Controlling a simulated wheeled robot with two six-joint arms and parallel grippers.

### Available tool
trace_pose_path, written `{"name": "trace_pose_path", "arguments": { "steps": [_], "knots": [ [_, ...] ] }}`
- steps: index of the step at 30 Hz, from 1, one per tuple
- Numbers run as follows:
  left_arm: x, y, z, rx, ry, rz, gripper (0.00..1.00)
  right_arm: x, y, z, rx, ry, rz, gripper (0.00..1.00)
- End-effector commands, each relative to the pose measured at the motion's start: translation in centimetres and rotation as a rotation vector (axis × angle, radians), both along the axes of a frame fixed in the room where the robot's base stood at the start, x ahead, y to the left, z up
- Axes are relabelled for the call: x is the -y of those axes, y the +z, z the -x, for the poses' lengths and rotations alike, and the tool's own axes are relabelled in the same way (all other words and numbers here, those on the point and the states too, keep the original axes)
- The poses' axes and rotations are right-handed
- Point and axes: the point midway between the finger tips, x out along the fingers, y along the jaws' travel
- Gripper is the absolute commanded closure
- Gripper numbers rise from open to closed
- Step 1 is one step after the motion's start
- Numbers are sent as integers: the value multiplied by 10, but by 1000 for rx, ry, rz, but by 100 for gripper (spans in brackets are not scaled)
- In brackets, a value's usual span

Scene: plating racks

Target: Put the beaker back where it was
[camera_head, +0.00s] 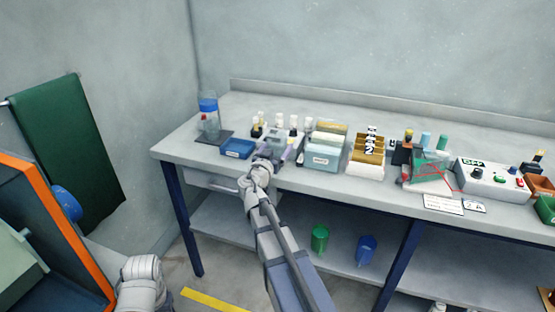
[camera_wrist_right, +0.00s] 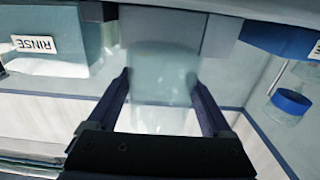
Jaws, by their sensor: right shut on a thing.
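A clear, pale beaker (camera_wrist_right: 160,100) stands between the two dark fingers of my right gripper (camera_wrist_right: 160,82) in the right wrist view, and the fingers are shut on it. In the head view my right gripper (camera_head: 268,158) is at the front edge of the bench, just right of the blue tray; the beaker is small and mostly hidden there. Whether the beaker touches the bench I cannot tell. My left gripper is not in view; only part of my left arm shows at the bottom left.
The bench (camera_head: 385,190) holds a blue tray (camera_head: 237,149), a blue-banded bottle (camera_head: 208,110) on a dark pad, and a light blue box (camera_head: 322,156). A box labelled RINSE (camera_wrist_right: 60,40) is close to the gripper. A rack of gold plates (camera_head: 367,152) stands further right.

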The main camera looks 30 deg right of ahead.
Motion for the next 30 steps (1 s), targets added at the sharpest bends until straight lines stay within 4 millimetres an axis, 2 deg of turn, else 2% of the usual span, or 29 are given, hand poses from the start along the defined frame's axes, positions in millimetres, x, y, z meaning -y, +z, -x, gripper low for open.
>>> {"name": "trace_pose_path", "arguments": {
  "steps": [1,7,20,21,25,30],
  "knots": [
    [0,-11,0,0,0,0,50,0,-11,0,0,0,0,82],
    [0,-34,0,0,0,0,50,0,-33,0,0,0,0,82],
    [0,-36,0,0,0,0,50,0,-36,0,0,0,0,82],
    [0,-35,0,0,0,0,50,0,-35,0,0,0,0,14],
    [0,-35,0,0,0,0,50,0,-35,0,0,0,0,0],
    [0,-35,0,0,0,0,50,0,-35,0,0,0,0,0]
  ]
}}
